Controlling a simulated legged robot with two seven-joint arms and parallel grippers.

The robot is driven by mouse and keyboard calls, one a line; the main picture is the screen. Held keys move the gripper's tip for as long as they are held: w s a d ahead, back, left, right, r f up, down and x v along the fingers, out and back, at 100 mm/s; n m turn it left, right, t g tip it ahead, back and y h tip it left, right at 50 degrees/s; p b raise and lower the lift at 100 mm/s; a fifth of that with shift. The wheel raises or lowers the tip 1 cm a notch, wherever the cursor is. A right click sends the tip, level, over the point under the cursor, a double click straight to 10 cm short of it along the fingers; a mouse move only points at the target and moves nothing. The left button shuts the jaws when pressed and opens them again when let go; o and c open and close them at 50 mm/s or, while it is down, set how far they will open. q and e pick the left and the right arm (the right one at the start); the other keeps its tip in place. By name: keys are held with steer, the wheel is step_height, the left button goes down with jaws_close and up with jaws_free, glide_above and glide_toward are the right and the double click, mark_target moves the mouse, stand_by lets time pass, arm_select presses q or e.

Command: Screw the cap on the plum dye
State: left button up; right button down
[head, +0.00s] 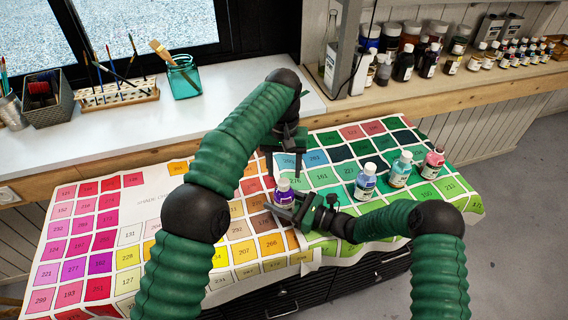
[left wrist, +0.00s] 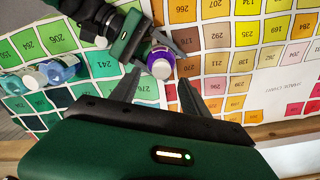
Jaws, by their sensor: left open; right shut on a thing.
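The plum dye (head: 284,193) is a small purple bottle standing upright on the colour-chart cloth, with a pale round top. My right gripper (head: 290,208) is shut on it from the right. In the left wrist view the plum dye (left wrist: 160,64) shows from above, its pale top facing up; I cannot tell whether this is a cap or a bare neck. My left gripper (head: 284,168) is above and behind the bottle, fingers pointing down, open and empty. In the left wrist view its fingertips (left wrist: 157,82) lie either side, short of the bottle. A small pale round thing (left wrist: 101,42) shows beside my right gripper.
A blue bottle (head: 365,181), a teal bottle (head: 401,170) and a pink bottle (head: 432,163) stand on the chart cloth (head: 130,215) at the right. A windowsill behind holds a green jar (head: 184,77) and brushes. The cloth's left side is clear.

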arm_select(q)
steer(key=shift+r, duration=1.65)
arm_select(e)
steer(key=shift+c, duration=2.1)
jaws_free()
arm_select(q)
steer(key=shift+r+p, duration=0.3)
arm_select(e)
steer(key=v, duration=1.7)
